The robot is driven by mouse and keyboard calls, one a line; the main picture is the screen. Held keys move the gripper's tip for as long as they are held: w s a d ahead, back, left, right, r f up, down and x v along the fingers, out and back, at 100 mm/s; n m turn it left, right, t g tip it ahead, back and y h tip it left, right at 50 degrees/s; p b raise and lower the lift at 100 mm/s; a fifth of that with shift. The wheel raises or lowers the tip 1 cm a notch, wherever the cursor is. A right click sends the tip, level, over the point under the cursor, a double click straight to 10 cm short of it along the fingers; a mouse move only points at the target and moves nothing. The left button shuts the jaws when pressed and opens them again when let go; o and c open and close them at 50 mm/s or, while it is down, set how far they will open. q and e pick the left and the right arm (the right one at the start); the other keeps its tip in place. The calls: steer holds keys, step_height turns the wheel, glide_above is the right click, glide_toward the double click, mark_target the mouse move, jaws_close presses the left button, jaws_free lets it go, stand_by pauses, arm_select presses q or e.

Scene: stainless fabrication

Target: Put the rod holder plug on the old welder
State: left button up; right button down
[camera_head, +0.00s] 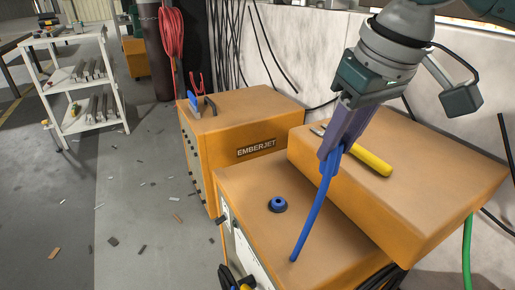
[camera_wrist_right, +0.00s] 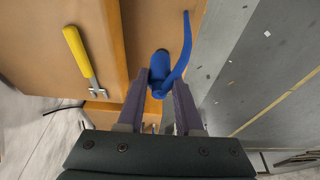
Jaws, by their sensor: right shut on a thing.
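My right gripper (camera_head: 335,150) comes down from the upper right and is shut on a blue plug (camera_head: 331,160). A long blue tail runs from the plug down and left, in front of the lower orange cabinet top (camera_head: 245,185); I cannot tell whether its end touches. The right wrist view shows the blue plug (camera_wrist_right: 158,75) between the fingertips (camera_wrist_right: 160,85), its tail curving up. I cannot tell which orange cabinet is the old welder. My left gripper is not in view.
A yellow-handled tool (camera_head: 371,162) lies on the raised orange box (camera_head: 440,165) beside my gripper. Behind stands a cabinet marked EMBERJET (camera_head: 240,155), with a blue-and-grey clamp (camera_head: 199,104) on top. A white shelf cart (camera_head: 85,85) stands far left. Cables hang along the wall.

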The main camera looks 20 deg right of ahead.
step_height(320, 180, down, 16)
steer(key=b, duration=0.5)
steer(key=shift+a+b, duration=0.1)
steer(key=shift+b, duration=0.3)
steer(key=c, duration=0.6)
jaws_free()
steer(key=shift+o, duration=0.2)
